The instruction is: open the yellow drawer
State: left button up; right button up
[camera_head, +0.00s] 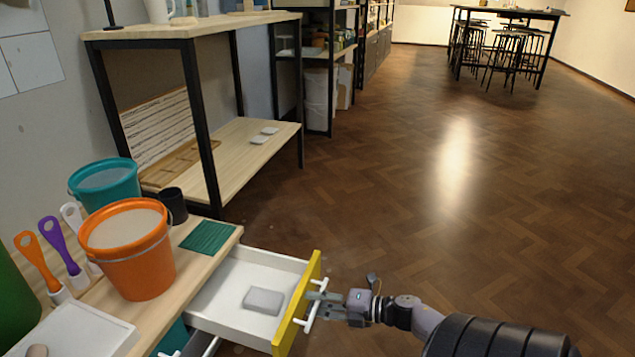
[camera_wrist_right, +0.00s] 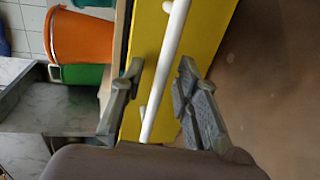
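The yellow drawer (camera_head: 296,312) is pulled out of the wooden-topped bench at the bottom of the head view. Its white tray is exposed, with a pale grey block (camera_head: 264,300) lying inside. My right gripper (camera_head: 320,303) is at the white bar handle (camera_head: 311,323) on the yellow front. In the right wrist view, the handle (camera_wrist_right: 166,75) passes between my two fingers, which stand apart with gaps beside the bar. The yellow front (camera_wrist_right: 212,35) fills the area behind them. My left gripper is not in view.
An orange bucket (camera_head: 136,272), a teal bucket (camera_head: 103,182), a black cup (camera_head: 173,205) and a green ribbed mat (camera_head: 207,236) sit on the bench (camera_head: 190,262). A wooden shelf unit (camera_head: 240,165) stands behind. The wood floor (camera_head: 430,220) to the right is clear.

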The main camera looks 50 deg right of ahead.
jog(key=v, duration=1.2)
dwell(0.5)
